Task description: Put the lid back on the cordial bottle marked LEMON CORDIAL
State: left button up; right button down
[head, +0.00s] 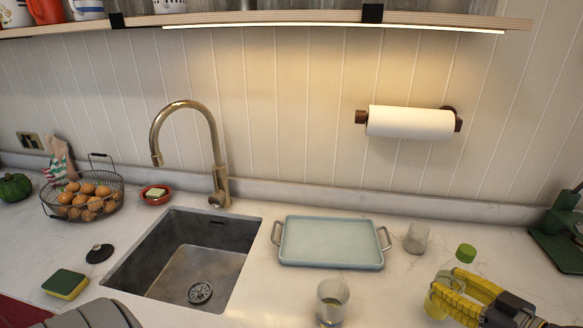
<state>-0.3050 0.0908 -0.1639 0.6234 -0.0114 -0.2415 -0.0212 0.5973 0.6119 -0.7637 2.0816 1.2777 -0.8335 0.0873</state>
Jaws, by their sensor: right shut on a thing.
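A clear bottle (444,275) stands at the right of the counter, near the front. No LEMON CORDIAL marking can be read at this size. My right gripper (440,297), with yellow fingers, comes in from the lower right and is shut on the bottle's body, below the lid. The fingers hide part of the bottle. My left gripper is not in view.
A drinking glass (332,301) stands left of the bottle, and another glass (416,238) behind it. A green stand (556,243) is at the far right. Some counter right of the bottle is clear.

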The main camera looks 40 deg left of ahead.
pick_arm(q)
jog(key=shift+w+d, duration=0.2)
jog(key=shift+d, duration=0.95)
pick_arm(e)
jog(key=shift+r, duration=0.15)
